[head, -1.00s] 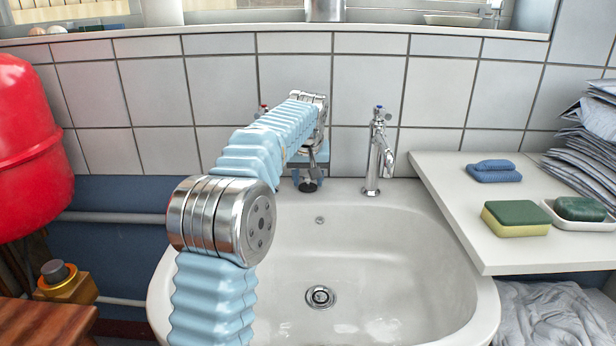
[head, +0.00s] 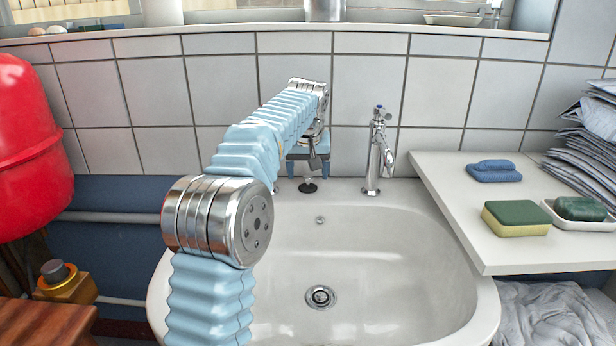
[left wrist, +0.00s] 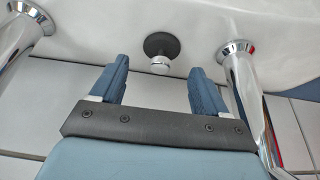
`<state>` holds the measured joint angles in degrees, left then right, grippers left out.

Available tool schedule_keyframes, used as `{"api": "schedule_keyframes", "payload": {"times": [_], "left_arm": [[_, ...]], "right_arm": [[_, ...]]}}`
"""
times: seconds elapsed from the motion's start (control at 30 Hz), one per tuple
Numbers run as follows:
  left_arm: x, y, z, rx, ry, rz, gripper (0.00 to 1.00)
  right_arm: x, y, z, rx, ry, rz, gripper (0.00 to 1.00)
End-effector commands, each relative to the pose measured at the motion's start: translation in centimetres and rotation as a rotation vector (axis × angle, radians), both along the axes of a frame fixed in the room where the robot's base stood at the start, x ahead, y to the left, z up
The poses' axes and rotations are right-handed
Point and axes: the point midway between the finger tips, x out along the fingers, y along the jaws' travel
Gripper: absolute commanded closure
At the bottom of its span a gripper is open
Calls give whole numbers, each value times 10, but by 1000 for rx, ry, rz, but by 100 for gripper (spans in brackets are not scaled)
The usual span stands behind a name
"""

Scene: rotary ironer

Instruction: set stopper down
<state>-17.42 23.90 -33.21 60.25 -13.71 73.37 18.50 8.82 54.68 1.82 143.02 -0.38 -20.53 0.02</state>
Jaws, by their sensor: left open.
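The stopper (head: 308,187), a black disc with a small chrome knob, rests on the white back ledge of the sink, left of the chrome tap. In the left wrist view the stopper (left wrist: 161,45) shows just beyond the fingertips, knob toward me. My left gripper (head: 308,169) is open, its blue fingers pointing down above the stopper. In the left wrist view the left gripper (left wrist: 159,68) has its two fingers spread, with nothing between them and a gap to the stopper. My right gripper is not seen.
A chrome tap (head: 375,150) stands right of the gripper; the left wrist view shows chrome tap bodies on both sides. The white sink basin (head: 390,250) is empty. A white side board (head: 470,215) at right holds sponges and soap. A red tank (head: 30,150) is at left.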

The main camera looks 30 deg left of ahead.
Motion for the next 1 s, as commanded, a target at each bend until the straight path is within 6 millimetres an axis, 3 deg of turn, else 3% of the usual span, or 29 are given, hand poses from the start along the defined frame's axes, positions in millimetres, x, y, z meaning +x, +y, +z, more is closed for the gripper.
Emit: {"api": "schedule_keyframes", "payload": {"times": [0.2,0.4,1.0], "left_arm": [[-16,-10,49,0,-6,-1,25],[-27,-17,78,1,-2,0,25],[-31,-19,87,0,0,0,25]], "right_arm": [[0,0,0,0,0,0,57],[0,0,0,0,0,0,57],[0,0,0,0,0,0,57]]}}
